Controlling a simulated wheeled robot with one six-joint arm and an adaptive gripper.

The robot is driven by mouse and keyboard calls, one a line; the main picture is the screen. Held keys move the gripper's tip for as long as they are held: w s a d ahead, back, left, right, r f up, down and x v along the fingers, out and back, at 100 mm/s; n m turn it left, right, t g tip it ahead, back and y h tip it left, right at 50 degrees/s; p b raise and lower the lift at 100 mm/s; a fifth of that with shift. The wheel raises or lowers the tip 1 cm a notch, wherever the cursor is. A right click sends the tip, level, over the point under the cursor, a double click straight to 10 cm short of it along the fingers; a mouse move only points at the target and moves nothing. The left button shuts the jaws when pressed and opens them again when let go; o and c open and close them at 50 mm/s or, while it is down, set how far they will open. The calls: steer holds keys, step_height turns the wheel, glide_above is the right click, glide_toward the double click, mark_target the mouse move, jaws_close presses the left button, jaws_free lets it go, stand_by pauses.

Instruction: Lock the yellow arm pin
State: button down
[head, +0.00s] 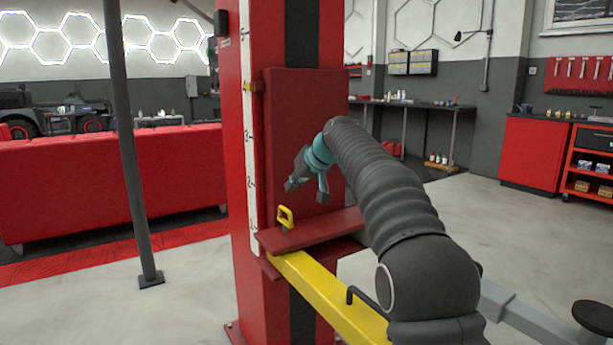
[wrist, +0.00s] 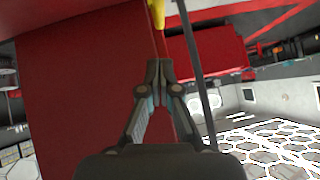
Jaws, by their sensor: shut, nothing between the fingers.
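The yellow arm pin (head: 285,215) shows in the head view as a small yellow loop handle, standing up at the left end of a dark red plate above the yellow arm (head: 325,298). My gripper (head: 292,184) is above the pin, in front of the red column's panel, apart from the pin. Its fingers are shut and empty. In the wrist view, the fingertips (wrist: 158,70) meet, and a yellow piece (wrist: 157,12) is cut off at the top edge; I cannot tell whether it is the pin. The pin's lower end is hidden.
The red column (head: 318,40) stands behind the yellow arm. A thin dark post (head: 128,140) stands at the left, with a red barrier (head: 110,180) behind it. A black handle (head: 362,297) rises from the yellow arm. Floor is open at the right.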

mark_target(282, 218)
steer(key=shift+a+f+b, duration=0.25)
steer(key=shift+f, duration=0.85)
steer(key=shift+a+f+b, duration=0.2)
steer(key=shift+f+b, duration=0.05)
steer(key=shift+f, duration=0.8)
step_height(282, 218, down, 3)
steer(key=shift+f+b, duration=0.15)
steer(key=shift+b, duration=1)
steer(key=s+d+r+p, duration=0.1)
steer(key=s+d+r, duration=0.1)
steer(key=r, duration=0.3)
steer(key=s+d+r+p, duration=0.1)
steer(key=s+d+r, duration=0.2)
steer(key=r, duration=0.3)
steer(key=shift+d+r+p, duration=0.15)
steer(key=shift+d+p, duration=0.25)
steer(key=shift+d, duration=0.05)
